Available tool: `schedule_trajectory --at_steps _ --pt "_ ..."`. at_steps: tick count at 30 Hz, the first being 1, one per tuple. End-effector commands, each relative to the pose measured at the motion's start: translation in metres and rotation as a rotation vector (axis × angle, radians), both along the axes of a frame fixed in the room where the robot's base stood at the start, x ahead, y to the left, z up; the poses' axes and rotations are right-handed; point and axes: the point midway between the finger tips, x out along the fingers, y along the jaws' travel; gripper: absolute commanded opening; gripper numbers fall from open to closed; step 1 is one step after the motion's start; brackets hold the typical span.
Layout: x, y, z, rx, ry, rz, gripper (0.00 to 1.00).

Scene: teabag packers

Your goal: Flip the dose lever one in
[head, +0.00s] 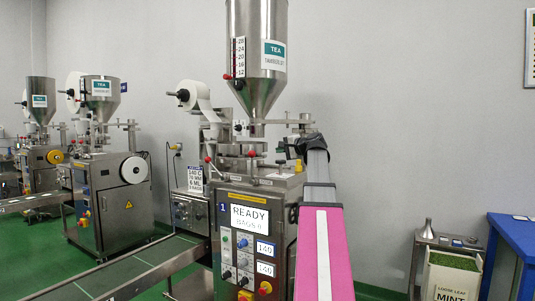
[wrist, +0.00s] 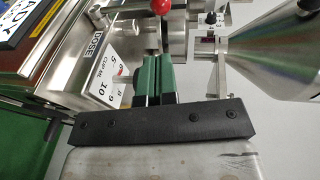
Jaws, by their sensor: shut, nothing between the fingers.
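The tea packing machine marked 1 (head: 258,195) stands in the middle of the head view, with metal plates and small levers on its top. A red ball knob (wrist: 160,5) shows at the top edge of the wrist view; I cannot tell for sure that it is the dose lever's. A white card with cup ml numbers (wrist: 108,75) lies to its left. My gripper (wrist: 152,62) has its green fingers shut and empty, apart from the red knob, below it in the wrist view. In the head view my arm largely hides my gripper at the machine's top right.
The steel tea hopper (head: 258,60) rises above the machine top and shows at right in the wrist view (wrist: 275,50). A conveyor (head: 130,275) runs at the lower left. A mint crate (head: 452,275) and blue table (head: 512,235) stand at right.

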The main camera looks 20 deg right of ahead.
Motion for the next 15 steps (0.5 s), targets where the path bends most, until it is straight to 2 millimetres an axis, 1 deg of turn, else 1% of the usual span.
schedule_trajectory --at_steps 5,15 --pt "0.024 0.011 -0.004 0.0 0.0 0.003 0.0" --pt "0.08 0.039 -0.017 0.0 0.001 0.002 0.0"
